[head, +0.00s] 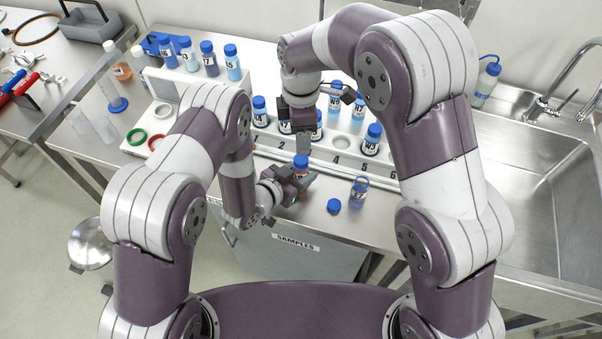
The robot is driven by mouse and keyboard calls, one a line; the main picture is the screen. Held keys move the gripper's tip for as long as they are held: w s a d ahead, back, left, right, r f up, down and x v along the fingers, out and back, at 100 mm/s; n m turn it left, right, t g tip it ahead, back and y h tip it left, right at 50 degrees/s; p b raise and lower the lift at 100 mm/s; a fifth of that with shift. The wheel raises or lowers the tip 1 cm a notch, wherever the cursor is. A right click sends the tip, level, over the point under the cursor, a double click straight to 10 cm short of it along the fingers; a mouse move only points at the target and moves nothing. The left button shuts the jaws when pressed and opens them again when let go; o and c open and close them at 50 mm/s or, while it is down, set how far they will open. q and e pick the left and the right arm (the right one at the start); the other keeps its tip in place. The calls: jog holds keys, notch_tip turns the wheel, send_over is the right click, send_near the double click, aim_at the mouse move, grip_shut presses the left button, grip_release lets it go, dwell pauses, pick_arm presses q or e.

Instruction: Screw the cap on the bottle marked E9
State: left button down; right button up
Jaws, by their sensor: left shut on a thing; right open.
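My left gripper (297,183) is shut on a small bottle (301,172) at the front of the steel bench. A blue cap (301,161) sits at the top of this bottle; I cannot tell whether it is threaded on. The bottle's label is hidden, so I cannot read E9 on it. My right gripper (303,146) points down just above that cap and is open. A loose blue cap (333,205) lies on the bench to the right. Beside it stands another small bottle (359,189) with a label too small to read surely.
Behind my grippers is a white numbered rack (385,184) with several blue-capped bottles. More bottles (209,60) stand at the back left. Green (137,136) and red rings lie at left, a sink (530,150) is at right. A bin marked SAMPLES (300,246) hangs below the front edge.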

aim_at(301, 158)
jog(key=n, duration=0.8)
notch_tip(301, 158, down, 8)
jog(key=shift+f, duration=0.1)
dwell(0.3)
